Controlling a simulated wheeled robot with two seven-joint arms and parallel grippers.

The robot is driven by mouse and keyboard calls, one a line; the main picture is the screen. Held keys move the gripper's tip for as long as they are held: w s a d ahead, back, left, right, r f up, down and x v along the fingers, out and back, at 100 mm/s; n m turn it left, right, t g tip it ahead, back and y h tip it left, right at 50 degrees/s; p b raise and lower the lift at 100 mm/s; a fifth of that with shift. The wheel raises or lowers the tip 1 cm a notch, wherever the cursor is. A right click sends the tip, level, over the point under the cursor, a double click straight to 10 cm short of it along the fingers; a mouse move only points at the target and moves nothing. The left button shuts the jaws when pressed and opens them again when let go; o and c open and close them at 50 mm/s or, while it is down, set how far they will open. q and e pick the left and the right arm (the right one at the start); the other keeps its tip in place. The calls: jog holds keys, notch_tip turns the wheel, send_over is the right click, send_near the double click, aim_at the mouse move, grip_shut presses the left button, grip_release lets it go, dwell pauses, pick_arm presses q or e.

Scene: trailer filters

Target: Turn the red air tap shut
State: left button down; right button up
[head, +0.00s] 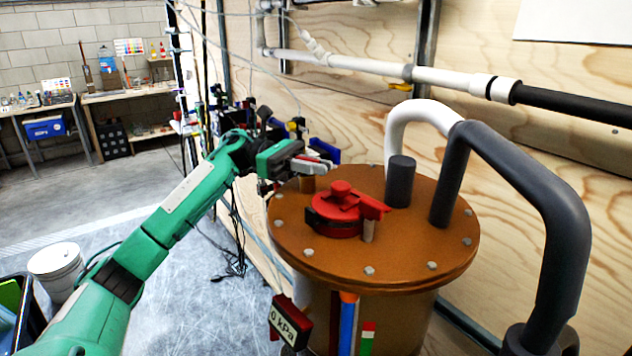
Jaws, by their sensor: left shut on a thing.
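The red air tap (320,162) appears as a thin red handle at the back left of the brown round lid (400,265), above a short brass-coloured stem (308,184). My left gripper (306,161) reaches in from the left and is shut on this red handle, just above the lid. The fingers hide most of the handle, so I cannot tell its exact angle. A larger red knob with a side lever (340,205) sits near the middle of the lid, apart from the gripper. My right gripper is not in view.
A grey post (401,180) and thick white and grey pipes (545,200) rise from the lid's right side. A sign reading 0 kPa (290,322) hangs at the front. A white bucket (57,268) stands on the floor at left. Plywood wall is close behind.

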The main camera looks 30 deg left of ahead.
pick_arm(q)
jog(key=m+g+b, duration=0.1)
jog(key=g, duration=0.1)
jog(key=m+g+b, duration=0.1)
jog(key=m+g, duration=0.1)
jog(key=g, duration=0.1)
jog(key=shift+s, duration=0.2)
jog(key=shift+s+m+g+y+b, duration=0.15)
jog(key=shift+m+g+y+b, duration=0.35)
jog(key=shift+m+g, duration=0.55)
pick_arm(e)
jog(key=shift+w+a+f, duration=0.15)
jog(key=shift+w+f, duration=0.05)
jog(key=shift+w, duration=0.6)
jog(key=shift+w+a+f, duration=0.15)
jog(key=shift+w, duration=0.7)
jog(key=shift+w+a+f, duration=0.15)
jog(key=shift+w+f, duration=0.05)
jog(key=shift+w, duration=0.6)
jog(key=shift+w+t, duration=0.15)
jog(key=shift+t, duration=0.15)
pick_arm(q)
jog(key=c, duration=1.5)
grip_release()
jog(key=shift+a, duration=0.15)
